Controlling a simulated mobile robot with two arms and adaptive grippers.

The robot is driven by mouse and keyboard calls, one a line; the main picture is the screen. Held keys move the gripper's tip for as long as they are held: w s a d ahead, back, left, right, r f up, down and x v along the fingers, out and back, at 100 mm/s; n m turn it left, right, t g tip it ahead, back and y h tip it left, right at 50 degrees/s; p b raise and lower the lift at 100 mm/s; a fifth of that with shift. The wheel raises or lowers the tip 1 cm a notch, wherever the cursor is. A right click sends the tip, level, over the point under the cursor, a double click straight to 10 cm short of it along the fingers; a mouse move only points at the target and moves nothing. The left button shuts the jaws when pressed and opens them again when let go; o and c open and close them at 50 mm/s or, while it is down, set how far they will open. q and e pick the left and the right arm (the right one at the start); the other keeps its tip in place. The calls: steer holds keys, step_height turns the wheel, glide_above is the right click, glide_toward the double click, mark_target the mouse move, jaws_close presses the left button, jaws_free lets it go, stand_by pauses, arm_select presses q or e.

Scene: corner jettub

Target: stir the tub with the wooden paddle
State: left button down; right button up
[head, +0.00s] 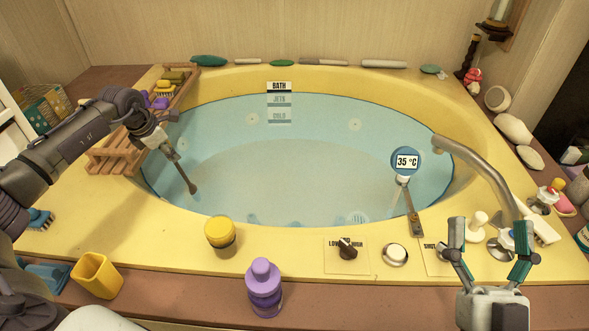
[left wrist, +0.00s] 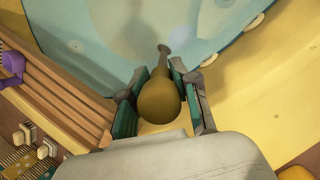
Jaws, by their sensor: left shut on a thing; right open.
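The wooden paddle (head: 184,174) hangs tilted from my left gripper (head: 164,141), its lower end over the left part of the tub (head: 300,72). I cannot tell whether that end is under the water (head: 285,170). In the left wrist view my left gripper (left wrist: 158,90) is shut around the paddle's thick rounded handle (left wrist: 159,98), and the thin shaft points away toward the blue water. My right gripper (head: 490,230) is open and empty above the front right rim, near the knobs.
A wooden rack (head: 110,157) with bath items stands on the left rim, close to my left gripper. A thermometer (head: 406,163) reading 35 °C and a curved faucet (head: 480,165) stand at the right. A yellow jar (head: 220,232) and purple bottle (head: 264,285) are in front.

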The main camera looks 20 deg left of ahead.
stand_by(0.3)
arm_select(q)
steer(key=shift+w+d+r, duration=0.1)
steer(key=shift+d, duration=0.1)
steer(key=w+d+p, duration=0.4)
steer(key=d, duration=0.9)
arm_select(e)
step_height(320, 180, down, 16)
steer(key=d+g+h, duration=0.2)
steer(key=g+h, duration=0.1)
steer(key=g, duration=0.8)
steer(key=shift+w+d+f+m+h, duration=0.2)
steer(key=shift+m+h, duration=0.1)
arm_select(q)
steer(key=shift+a, duration=0.1)
